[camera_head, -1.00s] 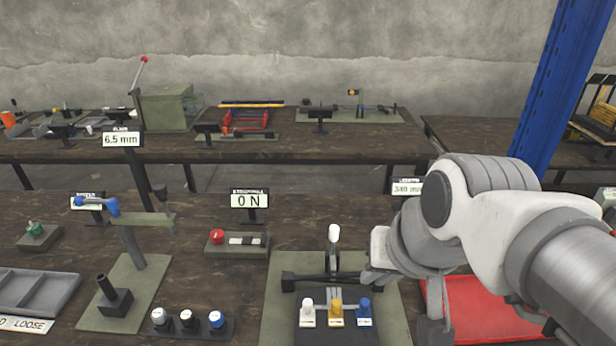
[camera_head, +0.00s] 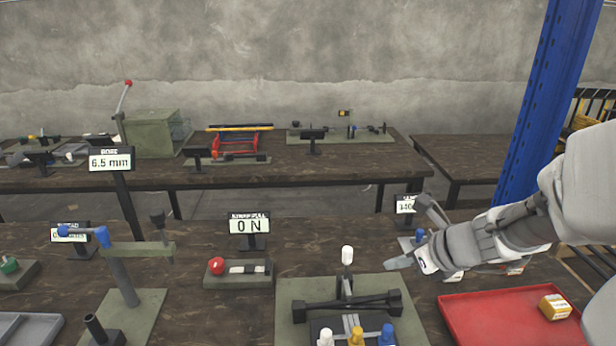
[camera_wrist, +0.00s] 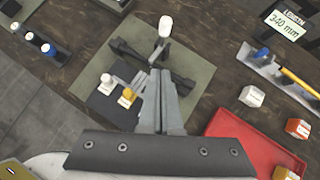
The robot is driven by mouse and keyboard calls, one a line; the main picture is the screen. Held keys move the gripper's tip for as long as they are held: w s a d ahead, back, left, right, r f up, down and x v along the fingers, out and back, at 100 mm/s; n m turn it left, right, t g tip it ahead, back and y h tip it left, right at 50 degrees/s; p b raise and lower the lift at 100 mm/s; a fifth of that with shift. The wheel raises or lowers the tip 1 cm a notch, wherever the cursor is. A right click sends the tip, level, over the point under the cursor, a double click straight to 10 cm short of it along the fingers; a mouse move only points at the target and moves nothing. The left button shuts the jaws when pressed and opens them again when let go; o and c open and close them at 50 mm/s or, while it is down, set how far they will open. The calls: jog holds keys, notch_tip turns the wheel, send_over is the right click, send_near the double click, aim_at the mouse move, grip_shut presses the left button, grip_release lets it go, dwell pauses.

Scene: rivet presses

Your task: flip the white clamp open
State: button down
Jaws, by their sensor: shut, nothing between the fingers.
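A fixture on a green mat (camera_head: 290,300) holds a dark crossbar (camera_head: 335,303) and an upright lever with a white tip (camera_head: 347,256) behind it. In front is a row of white (camera_head: 325,337), yellow (camera_head: 356,336) and blue (camera_head: 387,334) knobs, cut off by the frame's bottom edge. The wrist view shows the white lever tip (camera_wrist: 165,26), the white knob (camera_wrist: 108,84) and the yellow knob (camera_wrist: 127,97); the blue one is hidden behind my gripper.
A red tray (camera_head: 470,325) with a yellow-and-white box (camera_head: 555,307) lies to the right. A blue post (camera_head: 540,100) stands behind my arm. A red-button box (camera_head: 238,273) under a "0 N" display (camera_head: 249,225) and a blue-handled stand (camera_head: 120,265) are left.

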jog(key=shift+w+d+f+m, duration=0.1)
jog(key=shift+d+f+m, duration=0.1)
jog(key=shift+m, duration=0.1)
jog(key=b, duration=0.3)
send_near(351, 259)
jog(key=shift+x, duration=3.15)
jog(key=shift+r+p, duration=0.15)
jog(key=shift+p, duration=0.65)
jog(key=shift+p, duration=0.3)
